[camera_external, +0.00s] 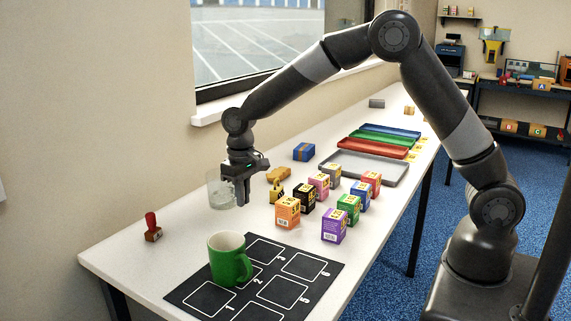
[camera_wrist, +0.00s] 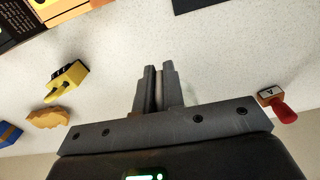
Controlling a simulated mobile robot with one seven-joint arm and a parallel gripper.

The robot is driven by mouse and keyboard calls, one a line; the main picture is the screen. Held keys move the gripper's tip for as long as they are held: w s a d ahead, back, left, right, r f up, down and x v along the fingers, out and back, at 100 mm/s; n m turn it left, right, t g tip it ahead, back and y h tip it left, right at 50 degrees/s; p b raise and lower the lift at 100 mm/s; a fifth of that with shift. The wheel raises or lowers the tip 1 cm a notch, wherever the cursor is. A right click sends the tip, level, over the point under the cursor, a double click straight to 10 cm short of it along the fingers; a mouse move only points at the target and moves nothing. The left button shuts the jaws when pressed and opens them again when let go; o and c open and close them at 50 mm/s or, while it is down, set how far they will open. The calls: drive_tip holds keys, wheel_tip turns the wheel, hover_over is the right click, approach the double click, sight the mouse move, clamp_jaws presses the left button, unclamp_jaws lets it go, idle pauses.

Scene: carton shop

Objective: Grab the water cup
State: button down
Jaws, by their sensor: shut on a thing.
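The water cup (camera_external: 218,191) is a clear, see-through glass at the wall side of the white table in the external view. My gripper (camera_external: 242,203) points down at the cup's right side and is shut on its thin wall. I cannot tell whether the cup's base touches the table. In the wrist view, the fingers of my gripper (camera_wrist: 158,72) are almost together with a narrow gap between them; the clear cup is hard to make out there.
A green mug (camera_external: 226,262) stands on the black numbered mat (camera_external: 200,299) in front. A red-handled stamp (camera_external: 152,230) is at left. Several small boxes, including an orange one (camera_external: 287,212), stand right of my gripper. A grey tray (camera_external: 363,168) lies behind them.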

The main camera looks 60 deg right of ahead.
drive_tip(key=s+d+r, duration=0.3)
drive_tip(key=d+r, duration=0.4)
drive_tip(key=d, duration=0.4)
drive_tip(key=shift+s+r, duration=0.3)
drive_tip(key=shift+s, duration=0.05)
